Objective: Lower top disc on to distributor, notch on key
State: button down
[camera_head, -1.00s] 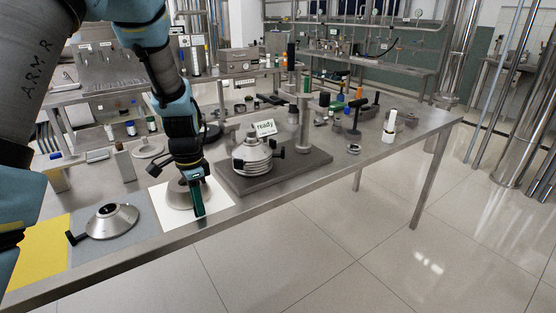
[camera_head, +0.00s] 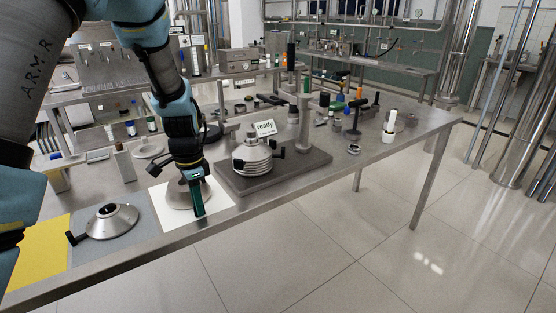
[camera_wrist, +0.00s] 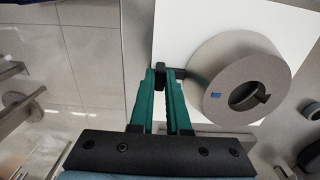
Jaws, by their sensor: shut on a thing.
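A grey conical disc (camera_head: 178,194) is at the white sheet (camera_head: 222,203); I cannot tell whether it rests on it or hangs just above. In the wrist view the disc (camera_wrist: 225,100) shows a dark centre hole with a notch at its right, and a small blue mark at its left. My gripper (camera_head: 198,211), with green fingers, is shut on the disc's black side handle (camera_wrist: 160,76), seen between the fingertips (camera_wrist: 161,82) in the wrist view. The stack of discs (camera_head: 252,160) stands on a dark base plate to the right; its key is too small to make out.
Another grey cone with a black handle (camera_head: 110,221) sits on a grey mat to the left, beside a yellow mat (camera_head: 38,255). A post (camera_head: 304,125) and several tools stand behind the stack. The table's front edge is close to my gripper.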

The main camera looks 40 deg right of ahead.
jog(key=shift+r+p, duration=0.65)
jog(key=shift+r, duration=0.35)
jog(key=shift+r, duration=0.1)
jog(key=shift+r+p, duration=1.15)
jog(key=shift+r, duration=0.25)
